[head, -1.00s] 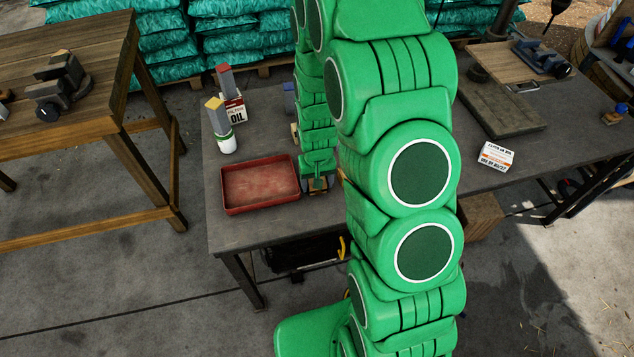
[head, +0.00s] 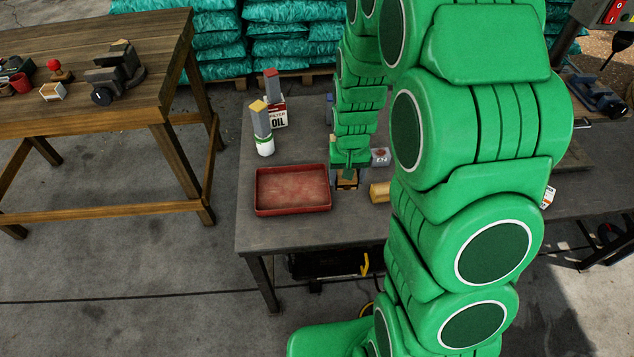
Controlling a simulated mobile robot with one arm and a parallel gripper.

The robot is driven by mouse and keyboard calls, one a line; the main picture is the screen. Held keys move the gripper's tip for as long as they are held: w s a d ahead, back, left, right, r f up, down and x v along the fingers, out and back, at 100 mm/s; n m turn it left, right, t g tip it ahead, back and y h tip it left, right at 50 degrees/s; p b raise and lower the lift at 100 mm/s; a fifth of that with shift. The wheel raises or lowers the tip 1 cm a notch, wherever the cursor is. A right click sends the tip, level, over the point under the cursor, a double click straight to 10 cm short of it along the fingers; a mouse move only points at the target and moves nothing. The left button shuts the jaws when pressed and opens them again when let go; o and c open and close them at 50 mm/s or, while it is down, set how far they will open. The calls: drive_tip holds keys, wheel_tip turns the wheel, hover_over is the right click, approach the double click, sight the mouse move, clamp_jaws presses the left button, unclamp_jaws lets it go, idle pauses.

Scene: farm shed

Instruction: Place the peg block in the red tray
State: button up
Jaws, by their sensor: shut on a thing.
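The red tray (head: 292,208) lies on the grey workbench, near its front left, and looks empty. My gripper (head: 347,184) points down just to the right of the tray, low over the bench. It is shut on a small brown block (head: 347,175), most likely the peg block, mostly hidden by the fingers and wrist. I cannot tell whether the block touches the bench.
A tan wooden piece (head: 380,192) and a small grey box (head: 381,157) lie right of my gripper. A wooden table (head: 100,120) stands at left.

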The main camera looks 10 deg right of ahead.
drive_tip(key=s+a+r, duration=0.3)
drive_tip(key=s+a, duration=0.4)
drive_tip(key=a, duration=0.4)
approach(292, 191)
drive_tip(key=shift+s+d+f+n, duration=0.35)
drive_tip(key=shift+s+f, duration=0.2)
drive_tip(key=shift+s, duration=0.25)
drive_tip(key=shift+w+a+f, duration=0.25)
drive_tip(key=shift+w+f, duration=0.55)
drive_tip(key=shift+f, duration=1.6)
drive_tip(key=shift+f, duration=0.1)
drive_tip(key=o, duration=1.1)
drive_tip(key=shift+c, duration=0.2)
